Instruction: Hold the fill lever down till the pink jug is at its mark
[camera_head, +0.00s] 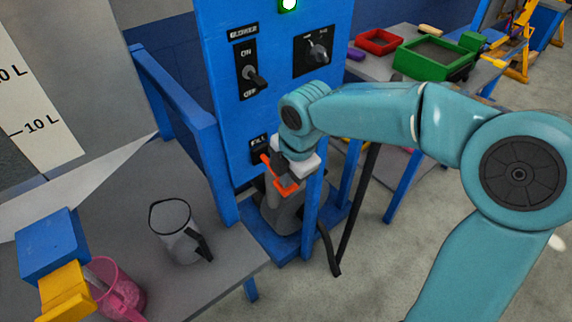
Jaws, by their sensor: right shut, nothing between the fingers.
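The pink jug (122,297) stands at the lower left on a grey bench, under a yellow piece (66,290) below a blue block. The yellow piece hides part of it, and its fill level and mark cannot be made out. The FILL label (258,141) is on the lower part of a blue panel. My right gripper (281,183), with orange fingertips, is shut and empty in front of the panel just below this label. The gripper and wrist cover the fill lever's place, so I cannot tell its position or whether they touch. My left gripper is out of view.
A clear jug (176,234) with a dark handle stands on the bench. The blue panel (222,70) carries a blower switch (252,78), a knob (318,50) and a lit green lamp (289,4). A table behind holds a red tray (362,47) and a green tray (402,66).

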